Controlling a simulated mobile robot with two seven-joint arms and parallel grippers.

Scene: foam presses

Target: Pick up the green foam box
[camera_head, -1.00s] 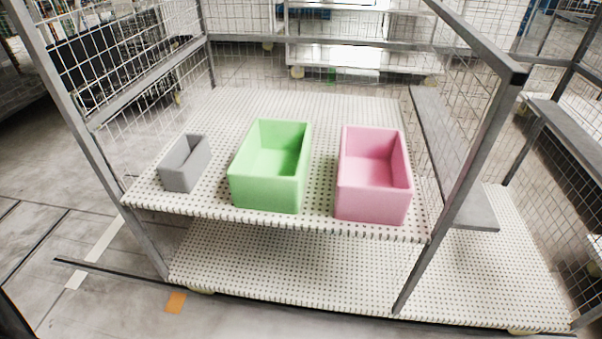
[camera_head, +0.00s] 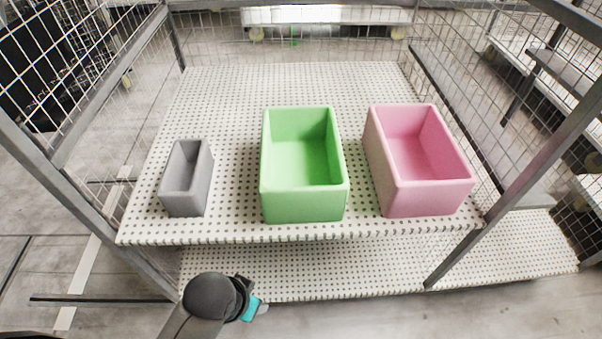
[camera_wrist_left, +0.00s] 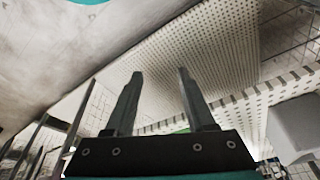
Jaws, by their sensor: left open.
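The green foam box (camera_head: 303,203) is open-topped, empty and upright on the upper perforated shelf, in the middle of the head view. My left arm shows at the bottom of the head view, below the shelf's front edge and left of the green box, apart from it. In the left wrist view my left gripper (camera_wrist_left: 160,75) has its two fingers spread with nothing held between them. A small green patch (camera_wrist_left: 183,131) shows low between the fingers, too small to identify surely. My right gripper is out of view.
A small grey box (camera_head: 187,178) stands left of the green box and a pink box (camera_head: 428,196) stands right of it, with gaps between. The white perforated shelf (camera_head: 300,83) is bare behind them. Metal posts (camera_head: 520,180) and wire mesh (camera_head: 75,110) frame the sides.

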